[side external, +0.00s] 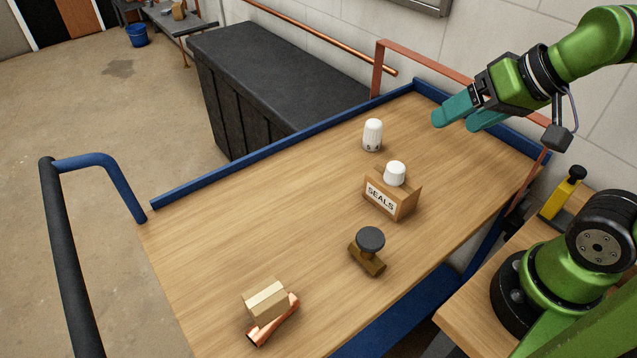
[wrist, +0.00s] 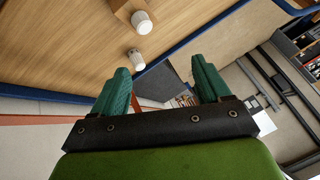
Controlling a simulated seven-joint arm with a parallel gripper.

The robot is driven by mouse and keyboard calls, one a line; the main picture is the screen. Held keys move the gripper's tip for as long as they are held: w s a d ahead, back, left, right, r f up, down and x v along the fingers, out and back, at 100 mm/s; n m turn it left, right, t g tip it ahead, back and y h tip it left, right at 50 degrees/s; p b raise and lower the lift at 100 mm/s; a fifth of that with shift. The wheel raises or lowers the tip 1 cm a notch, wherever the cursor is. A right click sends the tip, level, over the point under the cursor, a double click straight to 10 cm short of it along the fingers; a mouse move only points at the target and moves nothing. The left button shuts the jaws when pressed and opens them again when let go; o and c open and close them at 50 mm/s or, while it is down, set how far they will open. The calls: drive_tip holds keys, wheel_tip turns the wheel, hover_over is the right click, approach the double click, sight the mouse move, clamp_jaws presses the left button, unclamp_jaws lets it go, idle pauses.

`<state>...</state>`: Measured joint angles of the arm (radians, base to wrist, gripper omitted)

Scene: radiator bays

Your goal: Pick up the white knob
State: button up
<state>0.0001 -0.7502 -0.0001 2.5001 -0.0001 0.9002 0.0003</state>
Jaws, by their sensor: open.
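Two white knob-like pieces are in view. One white knob (side external: 372,135) stands upright on the wooden table top, a rounded cylinder with grey marks near its base; it also shows in the wrist view (wrist: 135,58). My gripper (side external: 458,120) is open and empty, above the table's far right part, to the right of both knobs. Its two teal fingers (wrist: 160,66) are spread apart and touch neither knob.
A dark round knob on a brass fitting (side external: 370,241) lies nearer the front. A blue raised edge (side external: 290,147) borders the table's back. The table's left middle is clear.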

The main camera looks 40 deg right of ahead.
drive_tip(key=n+g, duration=0.3)
drive_tip(key=n, duration=0.7)
approach(375, 122)
drive_tip(key=x, duration=0.7)
drive_tip(key=shift+w+a+r, duration=0.1)
drive_tip(key=shift+a, duration=0.1)
drive_tip(key=shift+s+x, duration=0.2)
drive_tip(key=shift+x, duration=2.5)
drive_tip(key=shift+d, duration=0.15)
